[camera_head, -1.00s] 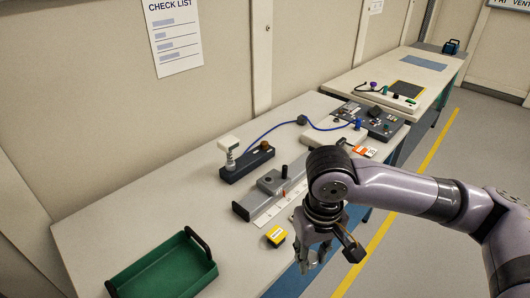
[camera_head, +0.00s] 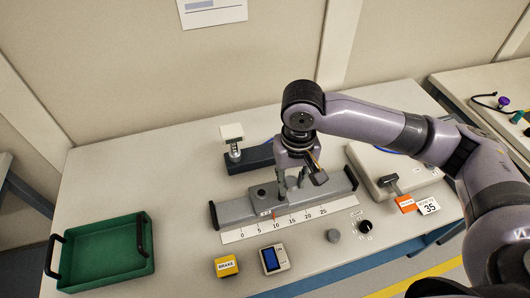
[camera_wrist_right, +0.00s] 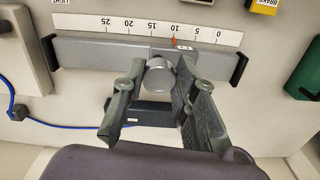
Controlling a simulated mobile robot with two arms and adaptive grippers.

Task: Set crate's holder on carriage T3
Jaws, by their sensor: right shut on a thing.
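My right gripper (camera_head: 291,184) is over the grey rail (camera_head: 330,187), beside the carriage (camera_head: 266,203) with a small dark knob. In the right wrist view the gripper (camera_wrist_right: 160,100) is shut on a round silver-grey piece (camera_wrist_right: 160,76), seemingly the holder. It hangs at or just above the carriage (camera_wrist_right: 176,56); I cannot tell whether it touches. The carriage's small label is too small to read surely. A red pointer (camera_head: 274,214) stands near 10 on the scale (camera_head: 290,225). The green crate (camera_head: 104,251) at left looks empty. My left gripper is not in view.
Behind the rail are a dark base (camera_head: 250,159) and a white-topped post (camera_head: 232,134). In front lie a yellow BRAKE block (camera_head: 226,266), a small display device (camera_head: 274,259) and knobs. A pale box (camera_head: 385,168) with orange tag (camera_head: 406,204) is at right.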

